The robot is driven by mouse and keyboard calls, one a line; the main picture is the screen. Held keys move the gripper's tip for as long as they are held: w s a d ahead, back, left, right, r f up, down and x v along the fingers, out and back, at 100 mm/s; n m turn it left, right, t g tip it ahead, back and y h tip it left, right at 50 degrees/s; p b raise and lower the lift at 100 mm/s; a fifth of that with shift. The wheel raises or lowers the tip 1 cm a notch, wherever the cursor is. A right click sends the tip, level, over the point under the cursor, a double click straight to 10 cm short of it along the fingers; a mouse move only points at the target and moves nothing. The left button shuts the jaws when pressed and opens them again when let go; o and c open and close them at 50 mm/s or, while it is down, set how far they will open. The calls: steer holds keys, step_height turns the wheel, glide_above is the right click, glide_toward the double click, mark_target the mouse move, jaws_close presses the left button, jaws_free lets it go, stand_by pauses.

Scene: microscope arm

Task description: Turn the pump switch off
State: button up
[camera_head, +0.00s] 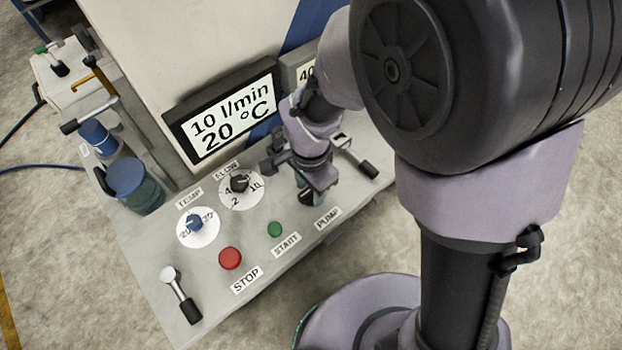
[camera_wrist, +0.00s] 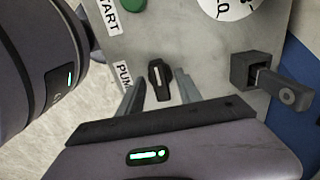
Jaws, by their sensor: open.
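The pump switch (camera_wrist: 158,80) is a small black knob with a light stripe on the grey control panel (camera_wrist: 195,45), beside the PUMP label (camera_wrist: 123,76). In the wrist view my gripper (camera_wrist: 159,88) is open, with one finger on each side of the switch. There seems to be a gap on both sides. In the head view my gripper (camera_head: 308,195) is over the panel just left of and above the PUMP label (camera_head: 327,217), and it mostly hides the switch.
A green START button (camera_head: 275,229) and red STOP button (camera_head: 230,258) lie left of my gripper. A black flow dial (camera_head: 239,183) and blue temperature dial (camera_head: 194,223) are further left. A black-handled lever (camera_wrist: 283,85) sticks out close to my gripper.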

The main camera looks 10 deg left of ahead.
jaws_close()
steer(key=shift+n, duration=0.4)
steer(key=n, duration=0.3)
steer(key=shift+n, duration=0.4)
steer(key=n+p, duration=0.1)
steer(key=n, duration=0.3)
steer(key=shift+n, duration=0.3)
steer(key=n, duration=0.4)
steer(key=shift+p, duration=0.35)
steer(key=n, duration=0.4)
steer(key=shift+n+p, duration=0.3)
steer(key=shift+p, duration=0.1)
steer(key=shift+n, duration=0.3)
